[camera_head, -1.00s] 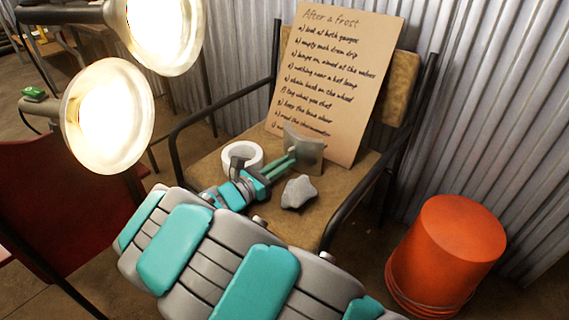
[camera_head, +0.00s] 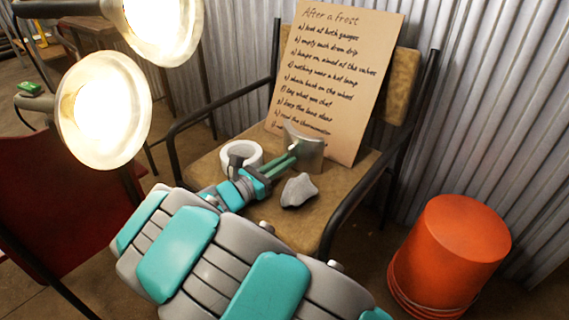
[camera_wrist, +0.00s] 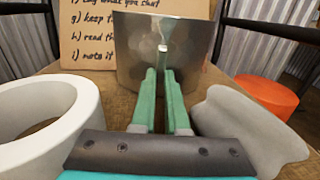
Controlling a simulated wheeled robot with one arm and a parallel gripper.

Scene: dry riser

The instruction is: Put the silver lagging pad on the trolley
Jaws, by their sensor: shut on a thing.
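The silver lagging pad (camera_head: 304,147) is a curved, shiny grey sheet standing upright on the chair seat, in front of the cardboard notice. In the wrist view the pad (camera_wrist: 190,50) stands straight ahead, with the green fingers reaching its lower middle. My gripper (camera_head: 292,158) is shut on the pad; in the wrist view the fingertips (camera_wrist: 163,75) are close together at a small pale part of it. The pad's far side is hidden. I cannot make out a trolley in these views.
A white tape roll (camera_head: 241,157) lies left of my gripper and a grey stone-like lump (camera_head: 298,190) right of it, on the chair seat (camera_head: 355,172). The cardboard notice (camera_head: 335,75) leans behind. Two lit lamps (camera_head: 103,110) stand left; an orange bucket (camera_head: 450,255) stands right.

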